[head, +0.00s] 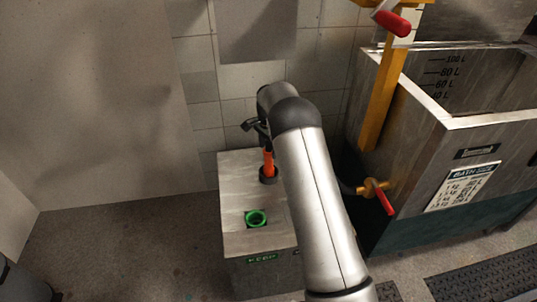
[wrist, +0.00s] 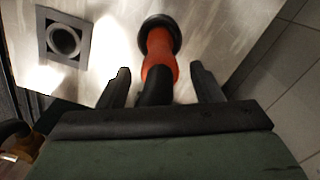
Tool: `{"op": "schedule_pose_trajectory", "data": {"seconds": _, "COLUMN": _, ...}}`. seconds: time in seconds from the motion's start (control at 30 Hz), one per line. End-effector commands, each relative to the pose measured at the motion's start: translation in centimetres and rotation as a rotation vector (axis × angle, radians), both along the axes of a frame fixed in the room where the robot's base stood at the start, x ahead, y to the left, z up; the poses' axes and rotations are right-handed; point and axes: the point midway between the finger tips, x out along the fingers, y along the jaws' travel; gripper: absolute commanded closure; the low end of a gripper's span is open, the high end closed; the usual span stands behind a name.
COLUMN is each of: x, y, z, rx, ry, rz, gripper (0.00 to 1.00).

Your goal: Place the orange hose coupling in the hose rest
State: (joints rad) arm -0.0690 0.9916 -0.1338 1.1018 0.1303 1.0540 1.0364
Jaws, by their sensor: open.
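The orange hose coupling (head: 268,162) stands roughly upright on the grey metal stand (head: 238,180), its lower end at a black round collar or base. In the wrist view the coupling (wrist: 160,60) lies between my two fingers, with a dark section nearer the palm. My gripper (head: 257,128) is open around its upper part; the fingers (wrist: 158,76) show gaps on both sides. A grey square socket with a round opening (wrist: 64,40) shows in the wrist view. I cannot tell which is the hose rest.
A steel bath (head: 465,140) with a brass valve and red handle (head: 385,200) stands to the right. A yellow post (head: 385,95) rises beside it. A tiled wall (head: 205,90) is close behind. My arm hides the stand's right side.

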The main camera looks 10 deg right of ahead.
Motion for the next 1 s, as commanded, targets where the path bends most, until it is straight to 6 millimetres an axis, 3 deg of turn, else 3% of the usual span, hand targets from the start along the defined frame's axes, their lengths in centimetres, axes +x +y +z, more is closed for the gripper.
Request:
{"op": "schedule_pose_trajectory", "data": {"seconds": 0.03, "x": 0.1, "y": 0.0, "z": 1.5, "rx": 0.0, "ry": -0.004, "rz": 0.0, "gripper": 0.41}}
{"op": "schedule_pose_trajectory", "data": {"seconds": 0.2, "x": 0.0, "y": 0.0, "z": 4.7, "rx": 0.0, "ry": -0.001, "rz": 0.0, "gripper": 0.41}}
{"op": "schedule_pose_trajectory", "data": {"seconds": 0.43, "x": -0.1, "y": 0.0, "z": 7.0, "rx": 0.0, "ry": -0.001, "rz": 0.002, "gripper": 0.41}}
{"op": "schedule_pose_trajectory", "data": {"seconds": 0.57, "x": -1.4, "y": -0.2, "z": 8.7, "rx": 0.005, "ry": -0.001, "rz": 0.041, "gripper": 0.41}}
{"op": "schedule_pose_trajectory", "data": {"seconds": 0.67, "x": -4.4, "y": -0.4, "z": 11.3, "rx": 0.015, "ry": -0.001, "rz": 0.124, "gripper": 0.41}}
{"op": "schedule_pose_trajectory", "data": {"seconds": 0.77, "x": -9.7, "y": -0.4, "z": 14.7, "rx": 0.026, "ry": 0.0, "rz": 0.266, "gripper": 0.41}}
{"op": "schedule_pose_trajectory", "data": {"seconds": 0.9, "x": -18.7, "y": -0.1, "z": 17.7, "rx": 0.036, "ry": 0.0, "rz": 0.495, "gripper": 0.41}}
{"op": "schedule_pose_trajectory", "data": {"seconds": 1.0, "x": -25.8, "y": 0.1, "z": 18.7, "rx": 0.034, "ry": 0.001, "rz": 0.663, "gripper": 0.41}}
